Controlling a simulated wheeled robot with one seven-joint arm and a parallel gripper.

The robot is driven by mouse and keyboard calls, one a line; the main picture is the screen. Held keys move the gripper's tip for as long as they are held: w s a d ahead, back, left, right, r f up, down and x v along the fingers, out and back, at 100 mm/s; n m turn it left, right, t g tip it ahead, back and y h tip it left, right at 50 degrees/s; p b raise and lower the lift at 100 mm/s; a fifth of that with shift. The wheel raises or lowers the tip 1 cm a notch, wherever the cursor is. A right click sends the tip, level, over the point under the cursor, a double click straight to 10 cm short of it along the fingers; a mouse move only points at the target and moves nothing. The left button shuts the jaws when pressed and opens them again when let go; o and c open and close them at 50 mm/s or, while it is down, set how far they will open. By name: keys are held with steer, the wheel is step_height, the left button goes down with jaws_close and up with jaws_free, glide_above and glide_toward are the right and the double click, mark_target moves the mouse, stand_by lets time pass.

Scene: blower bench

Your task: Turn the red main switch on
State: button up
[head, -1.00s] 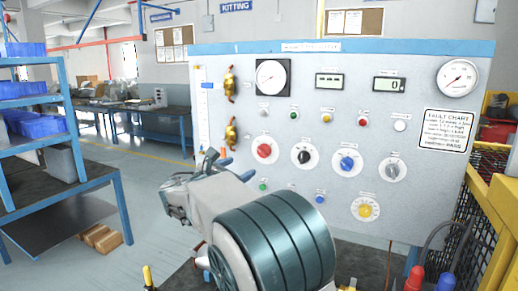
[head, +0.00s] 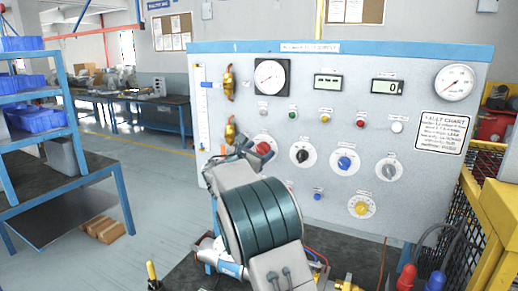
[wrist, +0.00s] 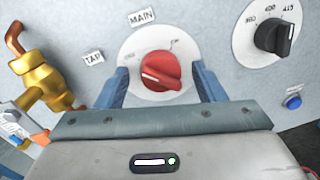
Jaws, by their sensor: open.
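The red main switch (wrist: 160,70) is a red knob on a round white dial under a "MAIN" label (wrist: 142,18) in the wrist view. Its white mark points left; the small dial lettering is hard to read. My gripper (wrist: 161,84) is open, with one blue finger on each side of the knob and nothing visibly clamped. I cannot tell whether the fingers touch it. In the head view my gripper (head: 247,147) is at the panel, in front of the left part of the red switch (head: 264,149).
A brass tap (wrist: 38,80) stands close left of my gripper. A black knob (wrist: 273,36) and a blue button (wrist: 293,102) are to the right. The grey panel (head: 430,200) also carries gauges and more knobs. A yellow guard (head: 492,220) is at the right.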

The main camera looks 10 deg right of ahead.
steer(key=c, duration=1)
steer(key=shift+o, duration=0.2)
steer(key=shift+f+m+b, duration=0.15)
steer(key=shift+m+b, duration=0.15)
steer(key=shift+b, duration=0.3)
steer(key=m+b, duration=0.1)
steer(key=b, duration=0.1)
steer(key=m+b, duration=0.1)
steer(key=b, duration=0.1)
steer(key=shift+d+f+m, duration=0.1)
steer(key=shift+f+m, duration=0.1)
steer(key=shift+m, duration=0.1)
steer(key=m+b, duration=0.5)
steer(key=b, duration=0.1)
steer(key=shift+d+y, duration=0.1)
steer(key=shift+y, duration=0.2)
steer(key=m+b, duration=0.4)
steer(key=b, duration=0.1)
steer(key=shift+s+y, duration=0.1)
steer(key=shift+y, duration=0.3)
steer(key=m+b, duration=0.3)
steer(key=m, duration=0.1)
steer(key=shift+d+r+m, duration=0.1)
steer(key=shift+m, duration=0.2)
